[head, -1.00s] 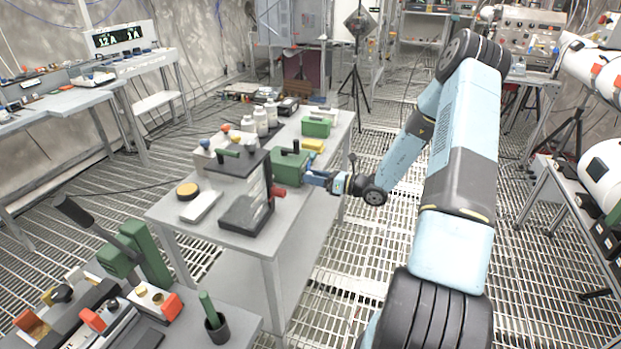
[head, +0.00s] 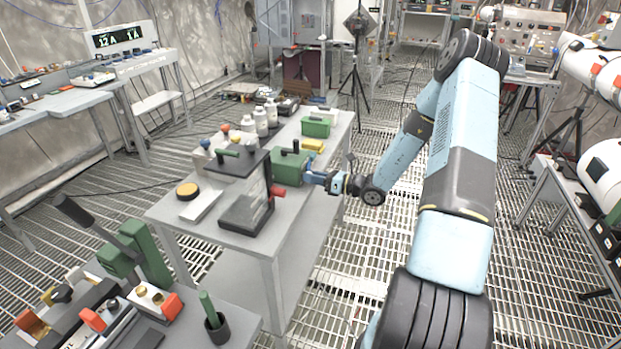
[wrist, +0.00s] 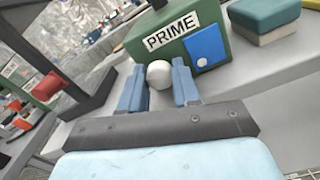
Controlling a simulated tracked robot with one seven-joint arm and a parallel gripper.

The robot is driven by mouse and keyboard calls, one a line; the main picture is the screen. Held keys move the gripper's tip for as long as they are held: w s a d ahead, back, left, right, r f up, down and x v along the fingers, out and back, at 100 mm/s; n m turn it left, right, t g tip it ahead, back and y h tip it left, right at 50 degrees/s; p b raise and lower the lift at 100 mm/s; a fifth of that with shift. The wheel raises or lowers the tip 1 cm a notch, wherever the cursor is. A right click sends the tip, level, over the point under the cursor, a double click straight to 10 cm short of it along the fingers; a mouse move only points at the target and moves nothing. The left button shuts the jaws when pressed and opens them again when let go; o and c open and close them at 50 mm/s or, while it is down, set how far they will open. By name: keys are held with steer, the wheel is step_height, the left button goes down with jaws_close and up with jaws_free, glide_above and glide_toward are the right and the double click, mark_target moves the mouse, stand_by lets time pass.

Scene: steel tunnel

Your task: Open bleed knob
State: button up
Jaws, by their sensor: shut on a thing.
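The green box marked PRIME (wrist: 150,25) fills the top of the wrist view, with a blue plate (wrist: 207,46) on its front. A white round knob (wrist: 159,74) sticks out from that front, low and near the label. My gripper (wrist: 158,90) is shut on this knob, one blue finger on each side of it. In the head view the green box (head: 288,165) stands on the grey table, and my gripper (head: 313,178) reaches it from the right. The knob is too small to make out there.
A dark stand (head: 246,205) with a red part is just left of the green box. A yellow block (head: 313,146) and a green container (head: 316,127) are behind it. White bottles (head: 261,121) stand further back. The grating floor right of the table (head: 340,250) is clear.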

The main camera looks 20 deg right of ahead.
steer(key=shift+w+d+n, duration=0.1)
steer(key=shift+d+n, duration=0.05)
steer(key=shift+n, duration=1.45)
steer(key=o, duration=1.1)
steer(key=shift+c, duration=0.2)
steer(key=v, duration=1.3)
steer(key=shift+s+d, duration=0.25)
